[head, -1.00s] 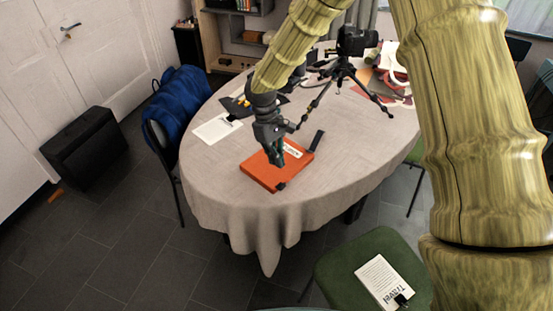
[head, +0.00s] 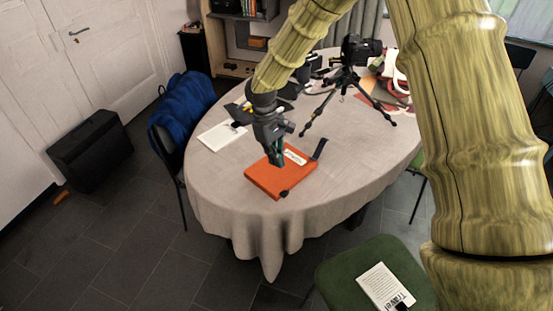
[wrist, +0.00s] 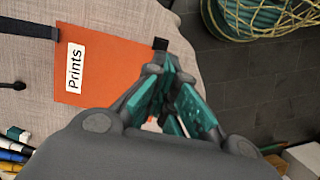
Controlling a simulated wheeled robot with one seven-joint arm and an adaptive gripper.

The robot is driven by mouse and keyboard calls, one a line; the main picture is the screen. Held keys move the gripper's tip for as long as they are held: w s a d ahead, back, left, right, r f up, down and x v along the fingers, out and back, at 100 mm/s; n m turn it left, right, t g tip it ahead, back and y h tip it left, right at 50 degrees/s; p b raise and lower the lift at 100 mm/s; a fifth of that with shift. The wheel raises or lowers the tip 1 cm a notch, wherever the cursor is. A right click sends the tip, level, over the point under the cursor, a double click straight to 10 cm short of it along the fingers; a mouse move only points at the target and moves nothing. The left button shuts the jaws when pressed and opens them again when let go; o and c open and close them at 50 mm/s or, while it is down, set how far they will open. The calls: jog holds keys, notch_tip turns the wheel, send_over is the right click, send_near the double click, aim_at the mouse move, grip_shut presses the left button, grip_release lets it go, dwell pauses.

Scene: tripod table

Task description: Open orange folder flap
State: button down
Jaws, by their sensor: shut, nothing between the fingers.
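The orange folder (head: 268,185) lies flat on the round table and looks closed. It also shows in the wrist view (wrist: 120,75), with a white "Prints" label (wrist: 75,68). A dark strap (head: 319,149) sticks out past its far right edge, and a small black piece (head: 284,193) sits at its near edge. My gripper (head: 277,162) is over the folder, pointing down, shut and empty. In the wrist view its teal fingers (wrist: 168,105) cover part of the folder's edge. I cannot tell whether the fingertips touch the folder.
The table (head: 225,195) has a pale cloth. A white paper (head: 221,135) lies left of the folder. A camera on a tripod (head: 348,80) stands behind to the right. A blue-draped chair (head: 184,105) is at left, and a green chair (head: 345,265) is in front.

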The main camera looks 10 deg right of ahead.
jog(key=shift+r, duration=0.1)
jog(key=shift+w+a+r+p, duration=0.55)
jog(key=shift+w+r+p, duration=0.25)
jog(key=shift+r, duration=0.05)
jog(key=shift+w+r, duration=0.1)
jog(key=shift+r, duration=0.05)
jog(key=shift+w+a+r+p, duration=0.55)
jog(key=shift+w+r+p, duration=0.2)
jog(key=shift+w, duration=0.1)
jog(key=shift+w+a+r+p, duration=0.25)
jog(key=shift+w+a+r, duration=0.1)
jog(key=shift+w, duration=0.2)
jog(key=shift+w+a+r+p, duration=0.25)
jog(key=shift+w+a+r, duration=0.1)
jog(key=shift+w, duration=0.15)
jog(key=shift+w, duration=0.15)
